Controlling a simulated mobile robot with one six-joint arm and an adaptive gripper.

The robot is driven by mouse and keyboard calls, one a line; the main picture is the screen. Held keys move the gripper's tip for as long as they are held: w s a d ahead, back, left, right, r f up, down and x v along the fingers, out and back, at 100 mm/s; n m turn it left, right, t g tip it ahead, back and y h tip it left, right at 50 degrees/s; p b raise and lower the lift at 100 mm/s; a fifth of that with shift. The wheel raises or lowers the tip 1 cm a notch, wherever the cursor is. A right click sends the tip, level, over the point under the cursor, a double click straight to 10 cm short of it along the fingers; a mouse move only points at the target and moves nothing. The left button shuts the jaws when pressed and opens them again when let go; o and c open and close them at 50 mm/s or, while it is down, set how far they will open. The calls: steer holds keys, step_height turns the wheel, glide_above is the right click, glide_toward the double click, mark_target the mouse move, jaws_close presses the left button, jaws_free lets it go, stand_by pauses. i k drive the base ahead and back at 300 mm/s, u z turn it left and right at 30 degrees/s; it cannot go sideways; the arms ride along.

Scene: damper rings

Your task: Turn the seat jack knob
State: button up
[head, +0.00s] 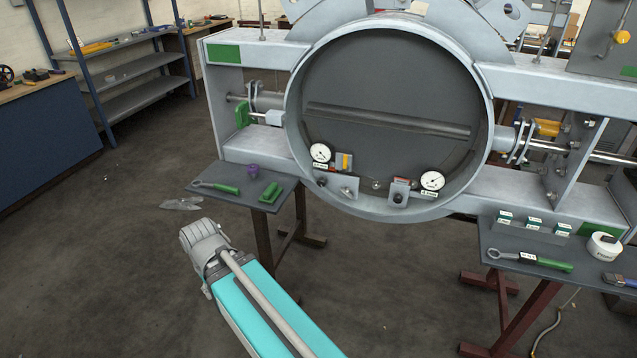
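A large grey damper ring (292,130) stands upright in a steel frame, with a dark round disc (390,85) inside it. On the ring's lower inner rim sit small brackets: a left bracket (336,187) with a dark knob (322,181) and a pale knob (347,192), and a right bracket (405,191) with a small dark round part (398,198). I cannot tell which of these is the seat jack knob. Two dial gauges, left (320,153) and right (432,180), stand beside them.
A left shelf (215,176) holds a green-handled wrench, a purple part and a green block. A right shelf (497,238) holds another wrench, small boxes and a white tape roll (604,244). Shelf legs stand below both. The floor (110,270) at left is mostly clear.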

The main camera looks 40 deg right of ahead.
mark_target(321, 182)
steer(key=z, duration=0.05)
steer(key=k, duration=1.05)
steer(key=z, duration=1.3)
steer(key=i, duration=1.05)
steer(key=z, duration=0.05)
